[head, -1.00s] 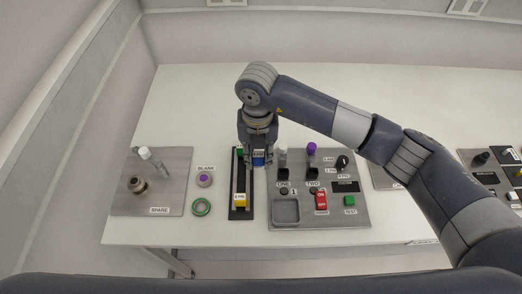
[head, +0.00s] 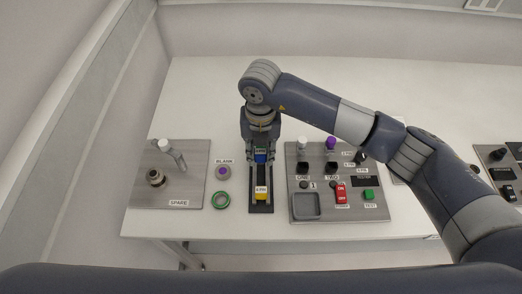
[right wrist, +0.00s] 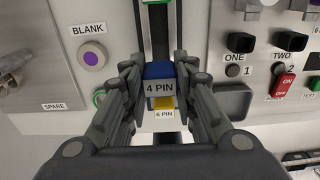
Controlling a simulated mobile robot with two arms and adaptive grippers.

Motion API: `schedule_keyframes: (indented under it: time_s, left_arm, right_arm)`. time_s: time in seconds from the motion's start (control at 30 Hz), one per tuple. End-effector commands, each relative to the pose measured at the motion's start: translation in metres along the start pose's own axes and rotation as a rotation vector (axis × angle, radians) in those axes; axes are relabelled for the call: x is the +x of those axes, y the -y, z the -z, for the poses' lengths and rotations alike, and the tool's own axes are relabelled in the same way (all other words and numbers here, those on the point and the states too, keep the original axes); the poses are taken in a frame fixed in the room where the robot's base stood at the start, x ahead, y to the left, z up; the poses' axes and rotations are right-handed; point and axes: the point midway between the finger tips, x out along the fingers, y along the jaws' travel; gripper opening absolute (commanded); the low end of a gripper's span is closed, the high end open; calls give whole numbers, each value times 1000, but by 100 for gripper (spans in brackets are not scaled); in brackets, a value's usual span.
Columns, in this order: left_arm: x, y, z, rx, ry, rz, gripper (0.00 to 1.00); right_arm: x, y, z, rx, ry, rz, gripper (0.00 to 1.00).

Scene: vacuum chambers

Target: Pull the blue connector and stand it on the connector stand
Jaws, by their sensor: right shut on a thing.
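The blue connector (head: 261,157), labelled 4 PIN, is held in my right gripper (head: 262,164). In the right wrist view the blue connector (right wrist: 158,76) sits between the two fingers, which are shut on its sides. The connector stand (head: 261,209) is the long dark strip below it. The blue connector lines up over the strip, between a yellow 6 PIN connector (head: 261,193) at the near end and a green piece (right wrist: 154,2) at the far end. I cannot tell whether its base touches the stand. My left gripper is not in view.
The control panel (head: 351,205) with a tray, red switch (head: 340,193) and green button (head: 368,194) is right of the stand. A purple-centred blank (head: 223,171), a green ring (head: 221,200) and the spare plate (head: 188,190) are at left. Bare table lies behind.

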Motion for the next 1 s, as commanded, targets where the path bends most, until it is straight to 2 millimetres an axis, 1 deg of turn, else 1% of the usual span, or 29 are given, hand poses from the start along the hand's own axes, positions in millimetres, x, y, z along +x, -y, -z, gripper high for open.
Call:
schedule_keyframes:
  time_s: [0.03,0.17,0.27,0.43,0.57,0.87,0.9,1.0]
  left_arm:
    - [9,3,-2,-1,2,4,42]
    - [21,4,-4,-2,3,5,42]
    - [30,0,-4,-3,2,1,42]
    - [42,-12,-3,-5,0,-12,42]
    - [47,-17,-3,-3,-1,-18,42]
    - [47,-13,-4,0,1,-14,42]
    - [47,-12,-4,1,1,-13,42]
    - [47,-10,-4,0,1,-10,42]
  right_arm:
    - [9,0,0,1,0,1,0]
    - [23,0,0,1,0,0,0]
    - [33,0,0,1,0,0,0]
    - [48,0,0,1,-1,0,0]
    - [53,0,0,1,0,0,0]
    - [54,0,0,1,0,0,0]
    - [54,0,0,1,0,0,28]
    - [54,0,0,1,0,0,49]
